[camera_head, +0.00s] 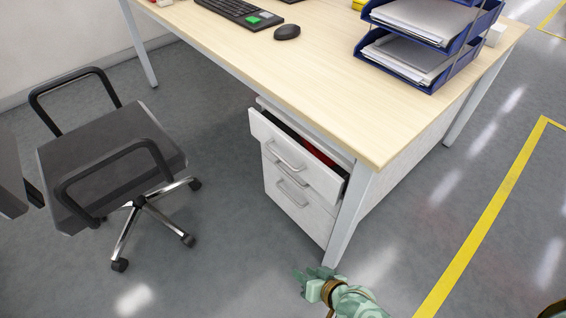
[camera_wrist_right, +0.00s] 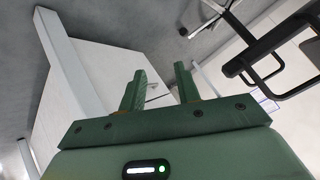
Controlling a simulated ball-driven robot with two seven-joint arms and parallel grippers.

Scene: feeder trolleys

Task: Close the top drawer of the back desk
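The top drawer (camera_head: 275,142) of the white drawer unit under the wooden desk (camera_head: 305,82) is pulled partly out. Its grey bar handle faces front, and something red shows inside through the gap. The drawers below it (camera_head: 290,205) look shut. My right gripper (camera_head: 316,284) is at the bottom of the head view, in front of and apart from the unit, near the desk's front leg. In the right wrist view its two green fingers (camera_wrist_right: 160,78) stand apart with nothing between them. My left gripper is not in view.
A grey office chair (camera_head: 115,150) with black armrests stands left of the unit, with floor between. A blue paper tray (camera_head: 430,45), a keyboard (camera_head: 238,12) and a mouse (camera_head: 287,32) are on the desk. A yellow floor line (camera_head: 480,230) runs at right.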

